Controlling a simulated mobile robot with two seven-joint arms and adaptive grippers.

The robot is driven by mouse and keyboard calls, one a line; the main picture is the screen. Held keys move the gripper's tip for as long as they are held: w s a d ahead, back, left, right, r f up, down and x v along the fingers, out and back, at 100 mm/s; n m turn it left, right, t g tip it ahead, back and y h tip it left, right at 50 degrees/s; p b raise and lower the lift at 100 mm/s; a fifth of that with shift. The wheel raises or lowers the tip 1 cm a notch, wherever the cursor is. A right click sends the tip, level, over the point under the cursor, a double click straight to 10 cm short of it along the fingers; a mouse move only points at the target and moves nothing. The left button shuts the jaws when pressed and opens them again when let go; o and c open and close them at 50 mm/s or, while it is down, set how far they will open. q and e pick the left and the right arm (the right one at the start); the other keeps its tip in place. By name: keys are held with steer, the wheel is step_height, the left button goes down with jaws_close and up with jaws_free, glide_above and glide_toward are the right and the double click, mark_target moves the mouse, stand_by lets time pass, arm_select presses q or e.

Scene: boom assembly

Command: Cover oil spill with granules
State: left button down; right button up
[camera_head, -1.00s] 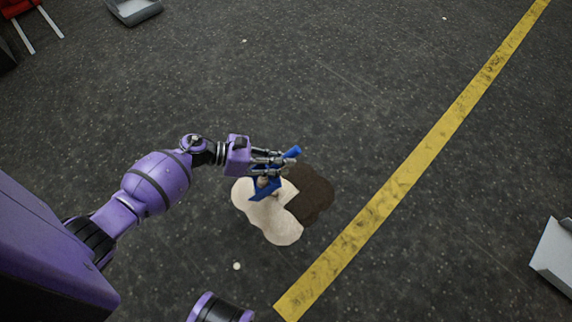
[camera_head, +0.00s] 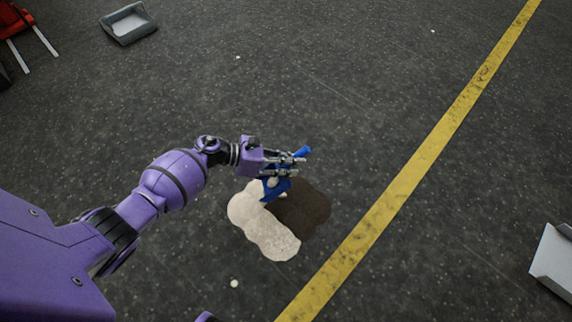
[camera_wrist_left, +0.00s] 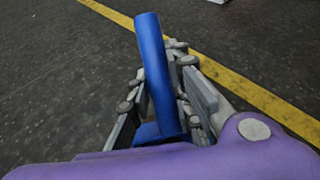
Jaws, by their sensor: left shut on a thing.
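My left gripper (camera_head: 284,160) is shut on a blue scoop (camera_head: 272,190) above the spill. The scoop's blue handle sticks up between the fingers in the left wrist view (camera_wrist_left: 154,70). A little pale material shows at the scoop. The dark oil spill (camera_head: 308,208) lies on the floor below and to the right of the scoop. Pale granules (camera_head: 272,238) cover the left and lower parts of the spill area. The dark part on the right is bare. My right gripper is not in view.
A grey tray (camera_head: 128,40) stands at the top left beside red chair-like furniture (camera_head: 20,15). Another pale tray (camera_head: 552,262) is at the right edge. A yellow floor line (camera_head: 425,160) runs diagonally right of the spill. A small pale spot (camera_head: 234,284) lies below the granules. The surrounding floor is open.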

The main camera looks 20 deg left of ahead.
arm_select(q)
steer(key=w+d, duration=0.3)
steer(key=w, duration=0.6)
steer(key=shift+d+r, duration=0.15)
stand_by(0.5)
steer(key=shift+w, duration=0.1)
stand_by(0.8)
